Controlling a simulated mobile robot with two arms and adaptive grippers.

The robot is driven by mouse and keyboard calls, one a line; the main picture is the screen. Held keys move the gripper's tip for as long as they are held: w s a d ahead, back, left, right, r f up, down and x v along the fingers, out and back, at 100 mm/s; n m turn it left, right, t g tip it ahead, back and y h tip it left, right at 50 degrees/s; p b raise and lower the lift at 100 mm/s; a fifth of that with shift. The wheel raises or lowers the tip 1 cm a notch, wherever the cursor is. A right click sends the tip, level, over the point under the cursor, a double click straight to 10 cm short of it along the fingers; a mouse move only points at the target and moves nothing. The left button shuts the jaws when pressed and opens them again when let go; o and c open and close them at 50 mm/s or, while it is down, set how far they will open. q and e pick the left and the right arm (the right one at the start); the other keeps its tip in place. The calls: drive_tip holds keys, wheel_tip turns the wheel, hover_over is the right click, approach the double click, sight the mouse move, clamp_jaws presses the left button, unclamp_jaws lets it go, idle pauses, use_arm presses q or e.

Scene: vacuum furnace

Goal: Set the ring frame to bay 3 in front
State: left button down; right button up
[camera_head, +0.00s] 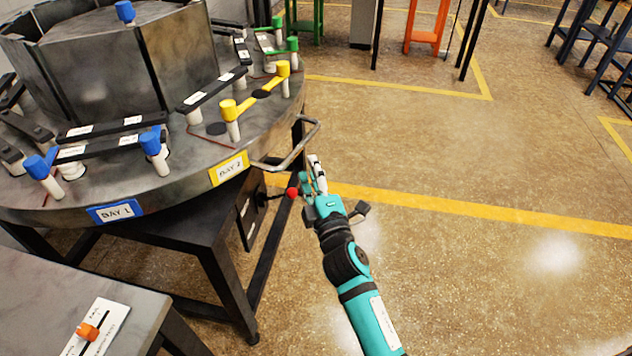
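The ring frame (185,188) is a round grey metal rim on the left. A blue BAY 1 label (115,212) is on its front edge, and a yellow BAY 2 label (229,168) is to the right. Green-capped posts (292,44) stand farther back; no bay 3 label is readable. A bent metal handle (300,143) sticks out right of BAY 2. My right gripper (314,172) is just below and right of the handle, beside a red-knobbed lever (291,192). Its fingers look close together, but I cannot tell whether they are shut or touch anything. My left gripper is not in view.
The ring rests on a dark stand (225,275). A grey table (75,290) at lower left bears a white panel with an orange knob (88,331). Orange and green stands are at the back. The floor on the right is open, with yellow lines.

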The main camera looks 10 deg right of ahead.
drive_tip(key=shift+s+d+f, duration=0.1)
drive_tip(key=shift+s+f, duration=0.1)
drive_tip(key=shift+s, duration=1.45)
drive_tip(key=shift+c, duration=0.5)
